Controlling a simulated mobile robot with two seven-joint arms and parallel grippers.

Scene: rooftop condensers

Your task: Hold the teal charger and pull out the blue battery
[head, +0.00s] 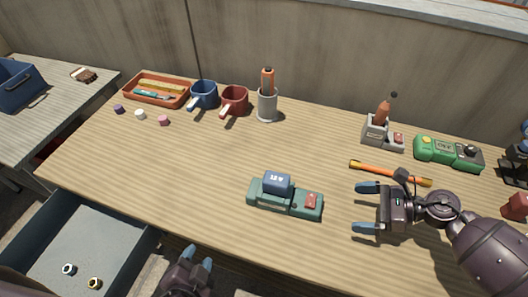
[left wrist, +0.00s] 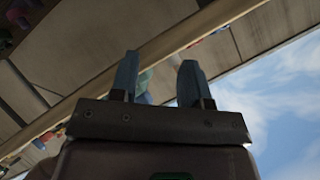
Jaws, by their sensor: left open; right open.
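The teal charger (head: 264,196) lies on the wooden table near its front middle, with a red block on its right end. The blue battery (head: 277,182) sits upright in the left part of the charger. My left gripper (head: 198,258) is open and empty at the table's front edge, below and left of the charger. In the left wrist view its fingers (left wrist: 157,77) stand apart, and a small teal patch shows between them. My right gripper (head: 367,207) is open and empty, to the right of the charger, with its fingers pointing left toward it.
An orange-yellow tool (head: 365,168) lies just behind my right gripper. A green device (head: 432,150) and a grey holder (head: 374,132) stand at the back right. Mugs, a grey cup (head: 268,106) and an orange tray (head: 140,95) stand at the back. An open drawer (head: 110,247) is at front left. The table around the charger is clear.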

